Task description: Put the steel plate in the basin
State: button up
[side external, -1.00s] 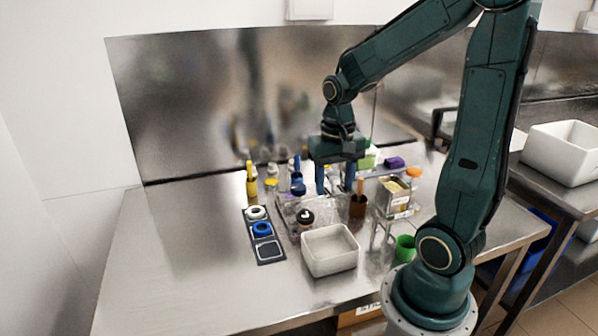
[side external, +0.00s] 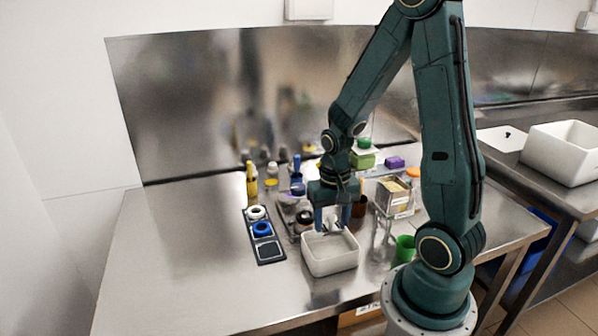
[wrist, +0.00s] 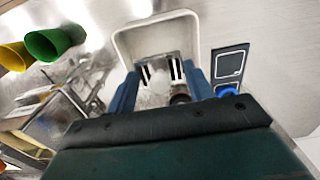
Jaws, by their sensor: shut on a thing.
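My gripper (side external: 332,221) is shut on the steel plate (side external: 332,226), a small grey, shiny piece between its blue fingers. It is held over the far part of the white basin (side external: 329,265), above its rim as far as I can tell. In the wrist view the plate (wrist: 161,74) shows blurred between the fingers, with dark stripes on both sides, and the basin (wrist: 122,45) lies beyond it. The plate's full outline is unclear. The basin's visible floor looks empty.
A dark tray (side external: 265,251) with a white ring and a blue ring lies left of the basin. A green cup (side external: 404,247) and a metal rack stand to the right. Several bottles and a brown cup (side external: 358,207) crowd behind. The table's left side is clear.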

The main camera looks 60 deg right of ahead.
aim_at(331, 229)
jog(key=shift+f, duration=3)
jog(key=shift+f, duration=0.1)
jog(key=shift+f, duration=1.65)
jog(key=shift+f, duration=0.1)
jog(key=o, duration=1)
jog(key=shift+r, duration=6.1)
